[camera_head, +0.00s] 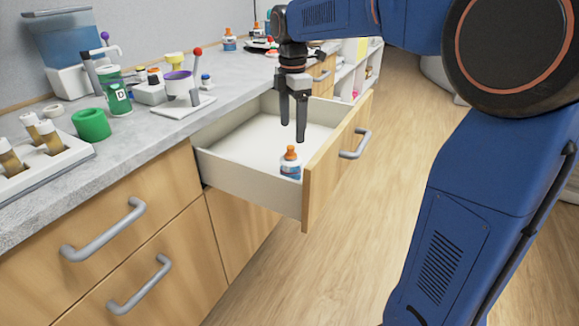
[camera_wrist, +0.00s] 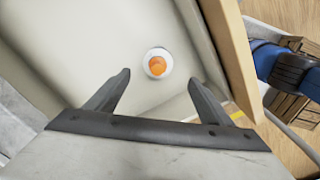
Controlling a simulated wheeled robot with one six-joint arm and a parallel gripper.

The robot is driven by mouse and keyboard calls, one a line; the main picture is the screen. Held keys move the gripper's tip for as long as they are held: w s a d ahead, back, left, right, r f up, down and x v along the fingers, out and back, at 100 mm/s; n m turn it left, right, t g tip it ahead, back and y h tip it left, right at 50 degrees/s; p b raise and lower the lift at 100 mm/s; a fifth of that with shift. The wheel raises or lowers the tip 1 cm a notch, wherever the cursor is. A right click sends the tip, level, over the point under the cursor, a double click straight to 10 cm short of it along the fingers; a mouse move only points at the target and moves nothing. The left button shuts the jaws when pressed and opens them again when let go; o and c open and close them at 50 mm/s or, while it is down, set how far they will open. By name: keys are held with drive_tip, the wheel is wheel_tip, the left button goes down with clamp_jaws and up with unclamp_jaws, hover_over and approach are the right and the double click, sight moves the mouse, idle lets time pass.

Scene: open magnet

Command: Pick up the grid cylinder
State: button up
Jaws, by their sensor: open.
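A small bottle (camera_head: 290,164) with an orange cap and a white and blue body stands upright in the open drawer (camera_head: 245,186), near its front corner. I cannot tell from these frames whether it is the grid cylinder. My gripper (camera_head: 292,130) is open and empty, pointing down above the bottle. In the wrist view the bottle (camera_wrist: 158,63) shows from above, just beyond the fingertips and roughly centred between the fingers (camera_wrist: 159,80). The fingers appear apart from it. A green cylinder (camera_head: 91,125) stands on the counter to the left.
The drawer's wooden front (camera_head: 322,175) with its grey handle rises close to the right of the bottle. The rest of the drawer floor looks empty. The grey counter (camera_head: 150,125) holds a tube rack (camera_head: 40,160), jars and similar bottles.

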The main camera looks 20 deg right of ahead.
sight(292, 147)
wheel_tip(292, 147, down, 8)
drive_tip(key=shift+f, duration=0.1)
drive_tip(key=shift+w+f, duration=0.15)
drive_tip(key=shift+f, duration=1.3)
drive_tip(key=shift+w+f, duration=0.1)
drive_tip(key=shift+f, duration=1.3)
drive_tip(key=c, duration=1.4)
drive_tip(key=shift+o, duration=0.2)
